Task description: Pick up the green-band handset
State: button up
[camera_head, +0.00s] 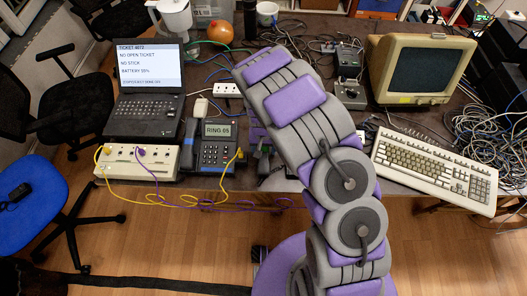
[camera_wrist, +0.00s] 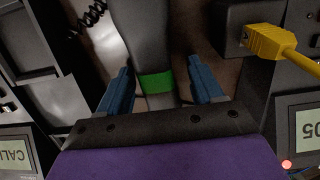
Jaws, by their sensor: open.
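The green-band handset (camera_wrist: 134,30) is dark grey and runs down the middle of the wrist view. Its green band (camera_wrist: 156,83) lies between the two blue fingers of my gripper (camera_wrist: 162,78). The fingers are open, one on each side of the handset, with gaps between them and it. The handset's lower end is hidden behind my gripper's dark front edge. In the head view, my arm hides most of this spot; a small bit of green shows beside the arm.
A phone (camera_head: 213,148) reading "RING 05" stands left of my arm, with a yellow plug (camera_wrist: 262,38) close right in the wrist view. A laptop (camera_head: 147,112), white box (camera_head: 137,163), keyboard (camera_head: 436,166), monitor (camera_head: 421,70) and tangled cables (camera_head: 488,135) crowd the table.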

jog(key=shift+c, duration=0.5)
jog(key=shift+d, duration=0.15)
jog(key=c, duration=0.6)
grip_shut()
